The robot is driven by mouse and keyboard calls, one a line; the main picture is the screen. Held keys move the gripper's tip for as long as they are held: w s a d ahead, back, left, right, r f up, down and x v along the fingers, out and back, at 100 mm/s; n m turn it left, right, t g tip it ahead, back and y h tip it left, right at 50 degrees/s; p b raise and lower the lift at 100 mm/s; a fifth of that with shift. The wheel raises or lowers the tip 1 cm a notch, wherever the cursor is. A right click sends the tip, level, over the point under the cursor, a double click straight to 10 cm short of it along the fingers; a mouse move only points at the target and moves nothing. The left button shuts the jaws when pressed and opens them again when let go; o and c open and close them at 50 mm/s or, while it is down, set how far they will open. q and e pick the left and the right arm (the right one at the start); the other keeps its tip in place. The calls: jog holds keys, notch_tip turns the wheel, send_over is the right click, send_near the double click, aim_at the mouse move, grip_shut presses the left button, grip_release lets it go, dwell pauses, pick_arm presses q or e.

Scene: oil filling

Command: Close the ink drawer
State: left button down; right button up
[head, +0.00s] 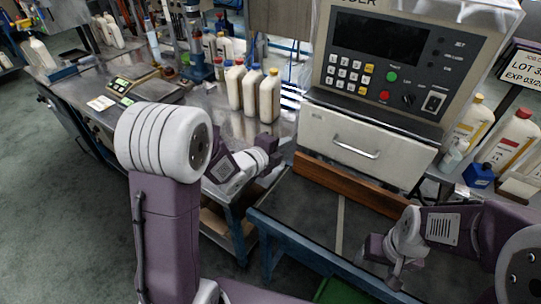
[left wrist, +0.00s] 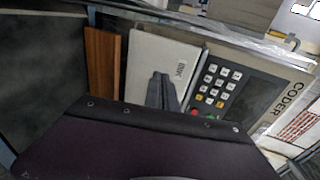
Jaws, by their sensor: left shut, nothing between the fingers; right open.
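The ink drawer (head: 362,147) is a pale front with a metal bar handle (head: 357,146), below the coder's control panel. A dark strip shows between its top edge and the panel, so it seems to stand out somewhat; how far I cannot tell. In the left wrist view the drawer front (left wrist: 148,62) shows its label, and the fingers cover part of it. My left gripper (head: 273,150) is shut and empty, left of the drawer front and apart from it in the head view. It also shows in the left wrist view (left wrist: 160,78). My right gripper (head: 384,262) is open and empty, low in front of the drawer.
The coder (head: 405,60) stands above a wooden board (head: 345,184) and a dark conveyor-like bench (head: 310,215). White bottles (head: 268,97) stand on the metal table at left. More bottles (head: 510,140) and a blue container (head: 478,175) stand at right.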

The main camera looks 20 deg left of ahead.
pick_arm(q)
notch_tip(320, 180, down, 3)
jog(key=a+b, duration=0.1)
jog(key=a, duration=0.1)
jog(key=p, duration=0.2)
send_near(301, 129)
jog(key=shift+n+y, duration=0.3)
jog(key=shift+y, duration=0.1)
jog(key=x, duration=0.6)
jog(key=shift+w+d, duration=0.15)
jog(key=shift+d, duration=0.2)
pick_arm(e)
jog(key=shift+d+f, duration=0.15)
jog(key=shift+f, duration=0.65)
pick_arm(q)
jog(key=shift+w, duration=0.1)
pick_arm(e)
jog(key=shift+f, duration=0.1)
